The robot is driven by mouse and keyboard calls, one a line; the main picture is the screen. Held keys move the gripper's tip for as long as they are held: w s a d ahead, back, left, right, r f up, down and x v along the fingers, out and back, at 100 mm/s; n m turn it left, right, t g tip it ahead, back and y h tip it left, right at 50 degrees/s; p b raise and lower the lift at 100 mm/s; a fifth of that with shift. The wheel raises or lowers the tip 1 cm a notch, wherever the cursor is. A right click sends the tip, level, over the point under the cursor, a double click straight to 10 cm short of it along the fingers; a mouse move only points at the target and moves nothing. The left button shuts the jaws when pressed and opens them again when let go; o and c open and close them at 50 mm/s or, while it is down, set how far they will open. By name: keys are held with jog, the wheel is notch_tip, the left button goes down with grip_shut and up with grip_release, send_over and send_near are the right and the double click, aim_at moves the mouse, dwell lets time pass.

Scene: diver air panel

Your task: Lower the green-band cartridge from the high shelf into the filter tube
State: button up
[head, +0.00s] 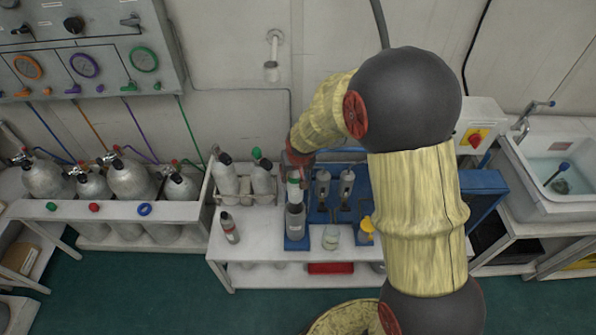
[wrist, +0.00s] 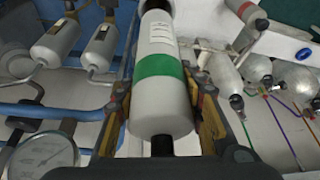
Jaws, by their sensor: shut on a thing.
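The green-band cartridge (head: 295,190) is a white cylinder with a green band. My gripper (head: 297,163) is shut on it and holds it roughly upright over the workbench. In the wrist view the cartridge (wrist: 158,100) lies between the two fingers of my gripper (wrist: 162,88), its green band plain and a black piece at the near end. The filter tube (head: 296,222), a grey open cylinder on a blue base, stands directly below the cartridge in the head view. I cannot tell whether the cartridge's lower end is just above the tube's mouth or slightly inside it.
Two white cylinders (head: 244,180) stand in a rack left of the tube. A blue panel with two grey cylinders (head: 334,186) is right behind. A gauge (wrist: 45,158) shows close by.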

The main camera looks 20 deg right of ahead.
jog(key=shift+w+f+b, duration=0.25)
jog(key=shift+f+b, duration=0.7)
jog(key=shift+f, duration=0.5)
jog(key=shift+w+f+b, duration=0.2)
jog(key=shift+f+b, duration=0.75)
jog(key=shift+f, duration=0.5)
notch_tip(320, 180, down, 9)
jog(key=b, duration=0.7)
jog(key=shift+b, duration=0.3)
jog(key=shift+f, duration=0.1)
jog(key=shift+s+f+b, duration=0.15)
jog(key=shift+f+b, duration=0.7)
jog(key=shift+f, duration=0.05)
